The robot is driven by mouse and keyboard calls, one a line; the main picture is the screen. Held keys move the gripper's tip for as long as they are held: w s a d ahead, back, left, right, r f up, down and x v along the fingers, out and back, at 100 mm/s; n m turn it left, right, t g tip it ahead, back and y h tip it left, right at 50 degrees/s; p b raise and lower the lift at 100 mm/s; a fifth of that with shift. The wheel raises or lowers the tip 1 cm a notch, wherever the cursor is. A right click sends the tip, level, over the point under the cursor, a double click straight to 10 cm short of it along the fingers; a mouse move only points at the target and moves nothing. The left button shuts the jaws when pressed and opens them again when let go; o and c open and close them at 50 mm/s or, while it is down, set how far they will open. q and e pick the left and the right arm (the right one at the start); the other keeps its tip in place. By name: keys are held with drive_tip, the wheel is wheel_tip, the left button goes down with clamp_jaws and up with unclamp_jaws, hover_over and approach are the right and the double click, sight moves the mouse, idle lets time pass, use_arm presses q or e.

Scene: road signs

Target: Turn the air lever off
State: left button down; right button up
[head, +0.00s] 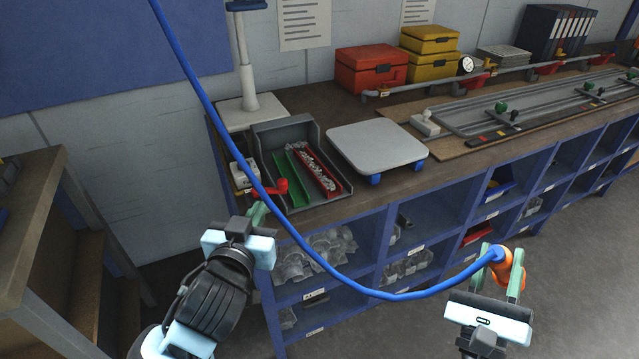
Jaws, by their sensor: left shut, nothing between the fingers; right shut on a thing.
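A red lever (272,188) stands at the left front corner of the workbench, beside a grey tray. My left gripper (257,212) is shut and empty, with its green fingertips just below the red lever; whether they touch it I cannot tell. My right gripper (505,268) is shut on an orange air nozzle (501,265) at the end of a blue hose (345,286), held in front of the shelves. The hose hangs in a curve from the top left, passing close to the red lever.
The grey tray (342,172) holds a green and a red channel. A white plate (376,146) lies to its right. A pipe (425,88) with red levers and a gauge (466,66) runs along the back. Blue shelves (375,250) hold bagged parts. Floor at right is clear.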

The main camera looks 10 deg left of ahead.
use_arm(q)
drive_tip(key=shift+w, duration=0.15)
use_arm(e)
drive_tip(key=shift+r, duration=0.45)
drive_tip(key=shift+f, duration=0.45)
use_arm(q)
drive_tip(key=w+f, duration=0.4)
drive_tip(key=w, duration=0.8)
use_arm(e)
drive_tip(key=shift+f, duration=0.15)
use_arm(q)
drive_tip(key=shift+f, duration=0.1)
drive_tip(key=shift+w, duration=0.1)
use_arm(e)
drive_tip(key=shift+f, duration=0.1)
